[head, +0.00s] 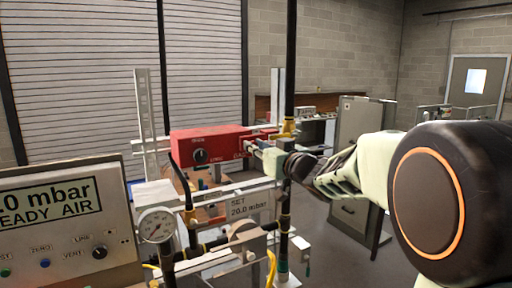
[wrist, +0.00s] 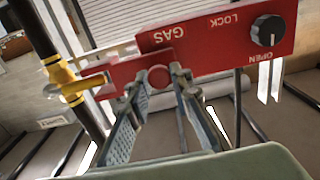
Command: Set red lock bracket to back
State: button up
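The red lock bracket (wrist: 128,72) is a flat red piece beside the red panel marked GAS and LOCK (wrist: 215,35). A round red part (wrist: 158,77) of it shows between my fingertips. In the head view the bracket (head: 259,138) is partly hidden behind my gripper (head: 264,150). In the wrist view my gripper (wrist: 157,82) has its two fingers apart, one on each side of the round part. Whether they touch it I cannot tell. The panel carries a black knob (wrist: 267,31) near the word OPEN; the knob also shows in the head view (head: 200,156).
A yellow valve fitting (wrist: 68,82) on a dark vertical pipe (wrist: 45,35) is close to the bracket. A pressure gauge (head: 156,226), a SET 20.0 mbar sign (head: 250,205) and a display box (head: 65,225) stand nearer. A grey cabinet (head: 362,120) is behind my arm.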

grip_shut()
jog(key=s+a, duration=0.1)
jog(key=s+a+b, duration=0.1)
jog(key=a, duration=0.1)
jog(key=shift+b, duration=0.3)
jog(key=o, duration=0.7)
grip_release()
jog(key=shift+c, duration=0.2)
